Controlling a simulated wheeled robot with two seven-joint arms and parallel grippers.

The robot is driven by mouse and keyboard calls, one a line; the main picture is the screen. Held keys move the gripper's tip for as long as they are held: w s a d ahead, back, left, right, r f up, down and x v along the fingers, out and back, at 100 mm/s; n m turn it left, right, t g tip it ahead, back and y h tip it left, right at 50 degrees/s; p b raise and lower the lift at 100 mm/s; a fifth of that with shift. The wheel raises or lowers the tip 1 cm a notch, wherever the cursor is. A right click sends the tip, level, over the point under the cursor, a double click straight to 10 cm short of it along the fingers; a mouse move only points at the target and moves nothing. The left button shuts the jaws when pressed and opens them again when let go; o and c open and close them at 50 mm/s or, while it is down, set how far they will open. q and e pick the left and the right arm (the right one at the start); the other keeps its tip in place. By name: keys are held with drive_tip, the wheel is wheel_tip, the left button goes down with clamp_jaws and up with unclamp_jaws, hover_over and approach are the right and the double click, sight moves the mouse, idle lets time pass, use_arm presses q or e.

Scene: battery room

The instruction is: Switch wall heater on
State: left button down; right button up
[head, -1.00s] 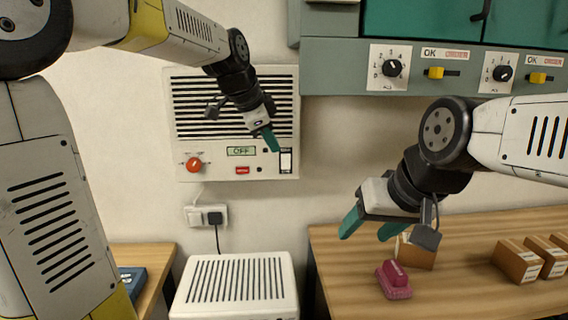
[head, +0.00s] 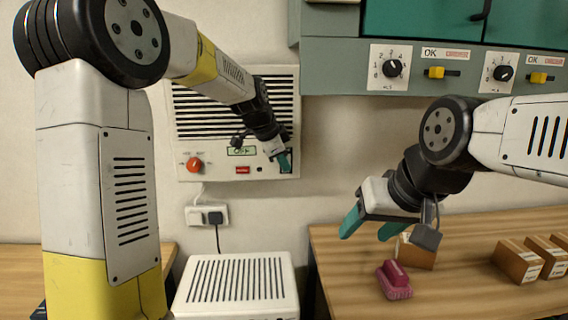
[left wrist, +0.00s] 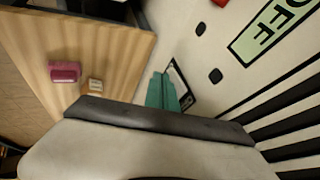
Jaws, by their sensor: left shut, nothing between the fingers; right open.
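The wall heater (head: 225,100) is a white box with black slats, fixed to the wall left of centre. Its small display (head: 242,151) reads OFF, and the word also shows large in the left wrist view (left wrist: 272,28). An orange-red knob (head: 194,164) and a red button (head: 242,170) sit on its lower panel. A dark-framed white switch (left wrist: 180,84) at the panel's right end is partly hidden by my left gripper (head: 287,163). That gripper is shut and empty, its teal fingertips at the switch; contact cannot be told. My right gripper (head: 368,228) is open and empty above the bench.
A wooden bench (head: 460,235) on the right holds a magenta brush-like object (head: 394,281) and several cardboard boxes (head: 518,262). A white slatted unit (head: 236,285) stands below the heater, near a wall socket (head: 206,215). A grey-green cabinet (head: 335,70) with knobs is at upper right.

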use_arm(q)
drive_tip(key=shift+w, duration=0.2)
drive_tip(key=shift+w+f, duration=0.15)
idle(0.3)
drive_tip(key=shift+r, duration=0.9)
